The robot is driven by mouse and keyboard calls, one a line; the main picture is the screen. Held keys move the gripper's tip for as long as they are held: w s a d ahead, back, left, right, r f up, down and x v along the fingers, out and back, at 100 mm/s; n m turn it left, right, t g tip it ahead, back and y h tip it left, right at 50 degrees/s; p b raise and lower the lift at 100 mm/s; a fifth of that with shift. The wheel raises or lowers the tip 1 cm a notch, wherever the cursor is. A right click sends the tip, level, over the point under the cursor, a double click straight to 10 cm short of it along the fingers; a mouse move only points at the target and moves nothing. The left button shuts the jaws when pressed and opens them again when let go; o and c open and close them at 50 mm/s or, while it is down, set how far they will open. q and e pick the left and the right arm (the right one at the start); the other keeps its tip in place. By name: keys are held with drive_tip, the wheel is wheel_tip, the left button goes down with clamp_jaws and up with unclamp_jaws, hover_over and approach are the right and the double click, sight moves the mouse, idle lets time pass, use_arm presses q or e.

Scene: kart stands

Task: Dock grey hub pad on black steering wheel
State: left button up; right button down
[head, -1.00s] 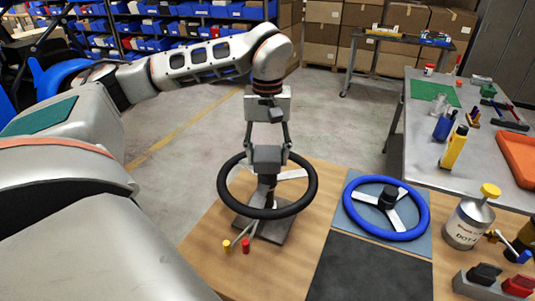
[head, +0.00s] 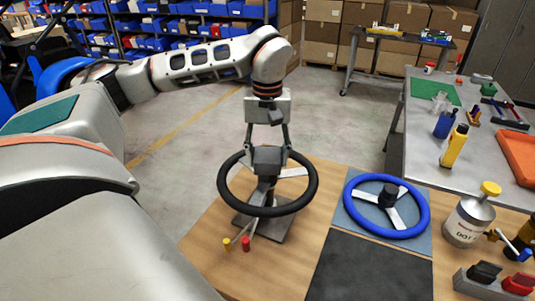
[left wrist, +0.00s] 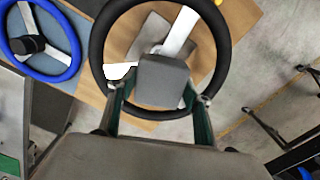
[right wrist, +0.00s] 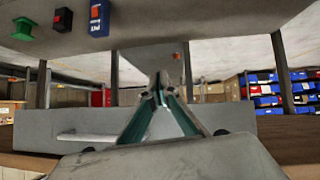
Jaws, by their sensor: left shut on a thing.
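The black steering wheel (head: 267,211) sits on a column over a grey base plate, with light spokes. Its ring also shows in the left wrist view (left wrist: 97,45). My left gripper (head: 267,150) reaches down from above, its fingers shut on the sides of the grey hub pad (head: 267,161). The pad is over the wheel's middle and hides the hub; whether it touches cannot be told. In the left wrist view the pad (left wrist: 165,82) lies inside the ring, towards the near side. My right gripper (right wrist: 160,85) shows only in the right wrist view, fingertips together and empty.
A blue steering wheel (head: 424,210) lies on a blue-grey mat to the right. A black mat (head: 365,268), a yellow-capped can (head: 464,222) and a switch box (head: 490,283) are nearby. A yellow and a red peg (head: 245,244) stand in front of the base plate.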

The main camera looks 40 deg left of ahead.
sight(268, 154)
use_arm(q)
drive_tip(key=shift+f, duration=0.15)
drive_tip(key=o, duration=0.8)
drive_tip(key=shift+r, duration=5.6)
